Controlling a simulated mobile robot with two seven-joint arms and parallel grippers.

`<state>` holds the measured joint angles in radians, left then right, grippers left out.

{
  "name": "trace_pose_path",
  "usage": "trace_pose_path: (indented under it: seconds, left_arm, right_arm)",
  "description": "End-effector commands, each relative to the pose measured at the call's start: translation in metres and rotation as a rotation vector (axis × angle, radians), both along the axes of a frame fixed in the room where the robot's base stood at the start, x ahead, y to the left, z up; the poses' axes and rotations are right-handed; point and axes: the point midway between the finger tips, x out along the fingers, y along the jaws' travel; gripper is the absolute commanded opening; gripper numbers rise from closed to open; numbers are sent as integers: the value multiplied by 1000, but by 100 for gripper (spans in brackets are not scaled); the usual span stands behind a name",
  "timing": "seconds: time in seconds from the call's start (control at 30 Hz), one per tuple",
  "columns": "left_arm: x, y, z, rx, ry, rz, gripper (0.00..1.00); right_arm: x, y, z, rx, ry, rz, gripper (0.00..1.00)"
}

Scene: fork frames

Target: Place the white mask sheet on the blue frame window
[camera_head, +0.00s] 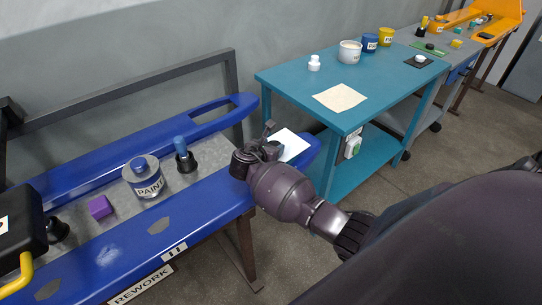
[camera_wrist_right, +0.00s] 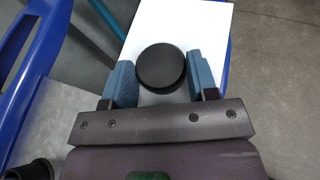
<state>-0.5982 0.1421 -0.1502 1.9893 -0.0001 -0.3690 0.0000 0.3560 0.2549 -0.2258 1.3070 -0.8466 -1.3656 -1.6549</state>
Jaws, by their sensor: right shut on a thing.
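The white mask sheet (camera_head: 290,146) is at the right end of the blue frame (camera_head: 217,190); it also shows in the right wrist view (camera_wrist_right: 205,22). A round black knob (camera_wrist_right: 161,67) is over the sheet, between the fingers of my right gripper (camera_wrist_right: 160,84), which is shut on it. In the head view my right gripper (camera_head: 268,138) covers the sheet's left part. I cannot tell whether the sheet touches the frame. A long opening (camera_head: 211,109) shows in the frame's far rail. My left gripper is not in view.
A paint can (camera_head: 148,185), a black holder with a blue top (camera_head: 185,158) and a purple block (camera_head: 100,208) stand on the frame's grey middle. A teal table (camera_head: 300,79) with a beige sheet (camera_head: 340,97) stands to the right. A black case (camera_head: 20,230) is at left.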

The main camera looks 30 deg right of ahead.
Motion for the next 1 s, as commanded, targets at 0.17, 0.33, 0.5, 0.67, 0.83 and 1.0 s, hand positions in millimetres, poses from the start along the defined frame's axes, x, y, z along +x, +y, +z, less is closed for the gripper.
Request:
trace_pose_path:
  seconds: [0.17, 0.33, 0.5, 0.67, 0.83, 1.0]
  left_arm:
    - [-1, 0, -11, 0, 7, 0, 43]
    - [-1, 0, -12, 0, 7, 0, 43]
    - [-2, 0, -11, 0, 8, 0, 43]
    - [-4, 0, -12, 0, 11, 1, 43]
    - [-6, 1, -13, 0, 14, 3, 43]
    - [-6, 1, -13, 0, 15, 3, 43]
  right_arm:
    - [-1, 0, -29, 0, 6, 0, 28]
    - [0, 0, -34, 0, 1, 0, 28]
    - [0, 0, -33, 0, 1, 0, 28]
    - [0, 0, -35, 0, 2, 0, 63]
    - [0, 0, -35, 0, 2, 0, 79]
    - [0, 0, -35, 0, 2, 0, 79]
